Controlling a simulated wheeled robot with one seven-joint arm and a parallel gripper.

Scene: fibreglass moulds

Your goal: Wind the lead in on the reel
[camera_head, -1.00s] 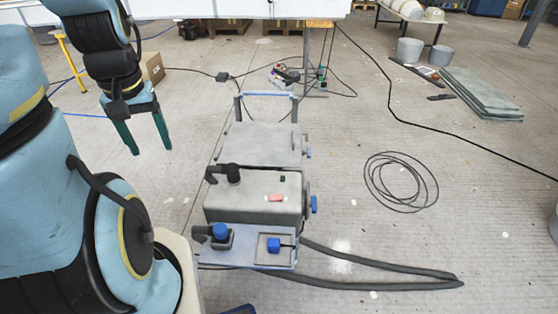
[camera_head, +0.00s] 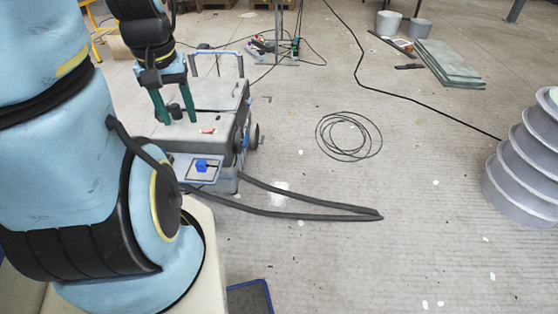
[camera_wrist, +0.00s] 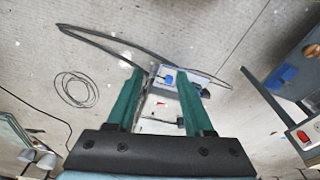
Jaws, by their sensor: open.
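A loose coil of thin black lead (camera_head: 349,136) lies flat on the floor right of a grey machine (camera_head: 213,96); the coil also shows in the wrist view (camera_wrist: 76,89). The machine has a blue handle frame, a red switch and a dark round part (camera_head: 254,136) on its right side. I cannot tell whether that part is the reel. My gripper (camera_head: 175,114) is open and empty, its green fingers pointing down and overlapping the machine's left part in the head view. In the wrist view the machine (camera_wrist: 168,80) shows between and beyond the fingertips (camera_wrist: 159,76).
A thick dark hose (camera_head: 310,208) loops on the floor from the machine. A black cable (camera_head: 420,101) crosses the floor behind the coil. A ringed grey mould (camera_head: 525,165) stands at right, grey sheets (camera_head: 449,62) at the back. The floor around the coil is clear.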

